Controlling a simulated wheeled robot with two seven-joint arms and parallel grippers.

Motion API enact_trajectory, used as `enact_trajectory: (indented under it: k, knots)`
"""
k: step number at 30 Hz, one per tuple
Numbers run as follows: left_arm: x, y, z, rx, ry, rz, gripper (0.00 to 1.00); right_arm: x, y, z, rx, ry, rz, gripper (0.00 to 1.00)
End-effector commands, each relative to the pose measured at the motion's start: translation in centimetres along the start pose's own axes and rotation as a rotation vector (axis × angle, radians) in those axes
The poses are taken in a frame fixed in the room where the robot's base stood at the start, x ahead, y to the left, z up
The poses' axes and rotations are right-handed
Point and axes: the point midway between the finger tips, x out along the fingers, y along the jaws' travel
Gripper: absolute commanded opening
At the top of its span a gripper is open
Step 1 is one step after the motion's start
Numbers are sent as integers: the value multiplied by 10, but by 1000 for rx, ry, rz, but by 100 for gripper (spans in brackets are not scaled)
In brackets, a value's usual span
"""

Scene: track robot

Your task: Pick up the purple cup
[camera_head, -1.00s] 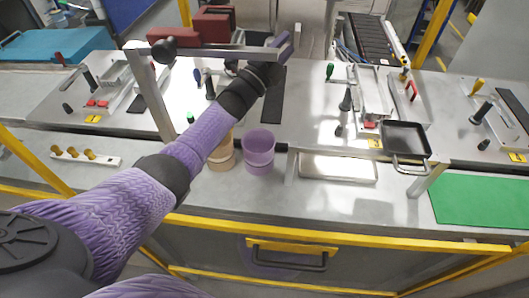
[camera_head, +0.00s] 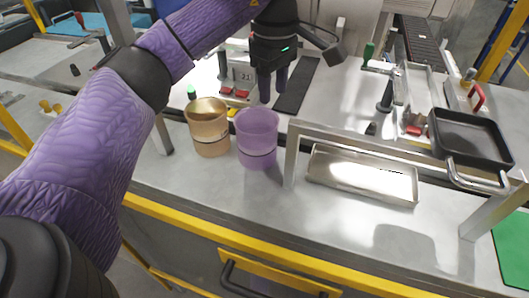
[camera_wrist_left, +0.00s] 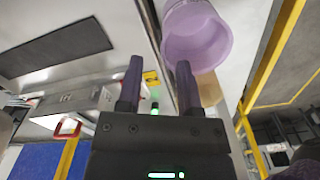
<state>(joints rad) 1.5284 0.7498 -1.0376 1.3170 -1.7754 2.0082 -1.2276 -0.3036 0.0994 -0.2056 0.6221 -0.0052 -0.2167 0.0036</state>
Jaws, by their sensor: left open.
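The purple cup (camera_head: 257,138) stands upright on the metal counter, right beside a tan cup (camera_head: 208,127). My left gripper (camera_head: 272,88) points down just behind and above the purple cup in the head view, with its two dark fingers apart and nothing between them. In the left wrist view the fingers (camera_wrist_left: 158,82) are spread, and the purple cup (camera_wrist_left: 196,36) is beyond the right finger, its open mouth toward the camera. The gripper does not hold the cup. The tan cup shows partly behind the purple one in the wrist view (camera_wrist_left: 209,90). My right gripper is not in view.
A metal frame post (camera_head: 291,160) stands just right of the purple cup. A shallow silver tray (camera_head: 362,174) and a black pan (camera_head: 470,138) lie farther right. A yellow rail (camera_head: 215,222) runs along the counter's front edge.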

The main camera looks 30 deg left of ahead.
Motion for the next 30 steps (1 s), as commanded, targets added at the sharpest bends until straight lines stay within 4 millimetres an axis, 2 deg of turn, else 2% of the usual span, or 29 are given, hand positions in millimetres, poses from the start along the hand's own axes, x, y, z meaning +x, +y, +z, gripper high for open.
enact_trajectory:
  k: [1, 7, 12, 15, 21, 27, 30]
  knots:
    - [17, 0, -1, 0, 2, -7, 45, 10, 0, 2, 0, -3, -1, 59]
    - [47, -3, -1, -2, -2, -5, 45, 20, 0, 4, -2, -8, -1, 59]
    - [80, -8, -4, -2, -5, -4, 45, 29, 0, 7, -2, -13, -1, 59]
    - [88, -8, -4, -2, -5, -3, 45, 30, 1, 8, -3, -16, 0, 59]
    - [88, -7, -4, -2, -6, 0, 45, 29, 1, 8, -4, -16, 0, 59]
    - [88, -7, -4, -2, -6, -1, 3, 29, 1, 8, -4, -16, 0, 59]
    - [88, -7, -4, -2, -6, -1, 0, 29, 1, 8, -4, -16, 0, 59]
